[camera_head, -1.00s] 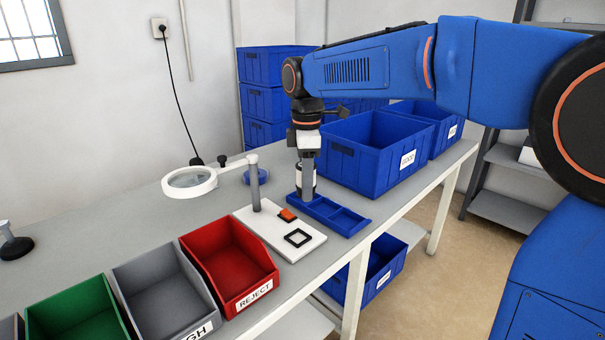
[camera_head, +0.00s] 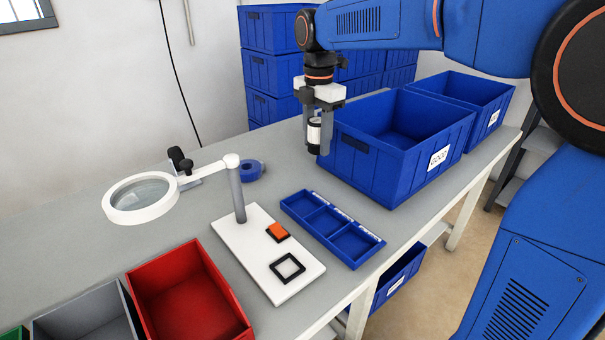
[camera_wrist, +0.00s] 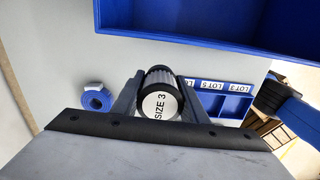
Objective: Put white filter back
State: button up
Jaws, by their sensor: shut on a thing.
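A white filter (camera_head: 314,131) with dark ends is held upright between the fingers of my gripper (camera_head: 320,140). In the wrist view the filter (camera_wrist: 160,103) shows an end face reading "SIZE 3", with a finger on each side. My gripper is shut on it, raised above the bench, beside the left side of the blue "GOOD" bin (camera_head: 410,165). The blue tray (camera_head: 335,246) with three compartments lies on the bench below and in front; its compartments look empty. In the wrist view the tray (camera_wrist: 232,105) shows labels reading "LOT".
A white plate (camera_head: 240,252) with an orange button, a black square frame and a post-mounted magnifier (camera_head: 141,198) stands left of the tray. A red bin (camera_head: 188,303) and a grey bin are at front left. A blue tape roll (camera_head: 250,170) lies behind. The bench between is clear.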

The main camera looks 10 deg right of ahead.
aim_at(317, 183)
jog(key=shift+d+f, duration=0.1)
jog(key=shift+f, duration=0.05)
notch_tip(317, 183, down, 10)
jog(key=shift+r, duration=0.15)
dwell(0.3)
jog(key=o, duration=1)
jog(key=shift+o, duration=0.2)
